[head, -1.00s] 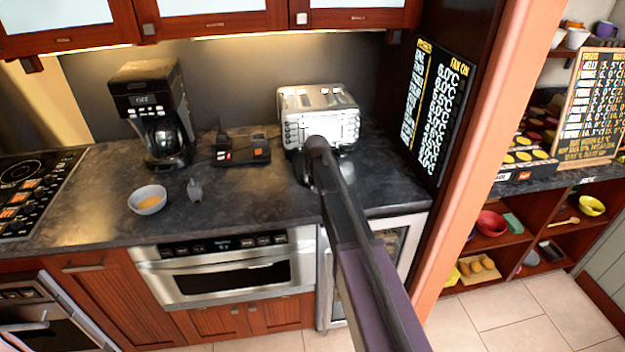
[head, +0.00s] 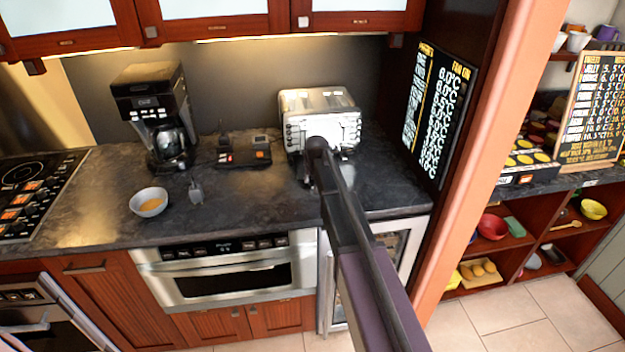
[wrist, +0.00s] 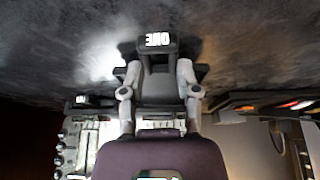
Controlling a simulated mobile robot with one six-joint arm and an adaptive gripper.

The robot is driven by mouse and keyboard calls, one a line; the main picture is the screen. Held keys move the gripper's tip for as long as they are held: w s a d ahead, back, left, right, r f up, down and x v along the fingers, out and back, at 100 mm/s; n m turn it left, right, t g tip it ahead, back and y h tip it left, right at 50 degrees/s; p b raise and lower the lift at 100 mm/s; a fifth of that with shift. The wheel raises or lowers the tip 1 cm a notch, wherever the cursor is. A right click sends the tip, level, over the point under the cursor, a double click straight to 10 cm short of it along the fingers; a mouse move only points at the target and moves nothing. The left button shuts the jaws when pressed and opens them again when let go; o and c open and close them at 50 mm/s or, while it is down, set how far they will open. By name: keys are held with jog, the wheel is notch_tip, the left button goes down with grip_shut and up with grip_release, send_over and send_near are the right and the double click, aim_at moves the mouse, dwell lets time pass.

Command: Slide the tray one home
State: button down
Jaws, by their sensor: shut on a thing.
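The chrome toaster (head: 322,108) stands at the back right of the counter in the head view. Its lower front is partly hidden by my arm. In the wrist view, a black tab marked ONE (wrist: 158,43), seen upside down, sits between the fingers of my gripper (wrist: 158,72). My gripper is shut on this tab, which I take as the front of tray one. The toaster body (wrist: 75,150) is behind my wrist there. How far the tray sticks out is hidden.
A second dark tab (wrist: 82,100) with a white mark shows beside the fingers. A dark device (head: 242,150), a coffee maker (head: 158,120) and a bowl (head: 149,202) stand to the left. A chalkboard (head: 437,115) is at right. The front counter is mostly clear.

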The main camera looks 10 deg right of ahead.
jog(key=shift+w, duration=1)
jog(key=shift+w+d, duration=0.1)
jog(key=shift+w, duration=0.95)
jog(key=shift+w, duration=0.35)
jog(key=shift+w, duration=1)
jog(key=shift+w, duration=1.3)
jog(key=shift+w, duration=0.4)
jog(key=shift+w, duration=1.05)
jog(key=shift+w, duration=0.65)
jog(key=shift+w, duration=0.35)
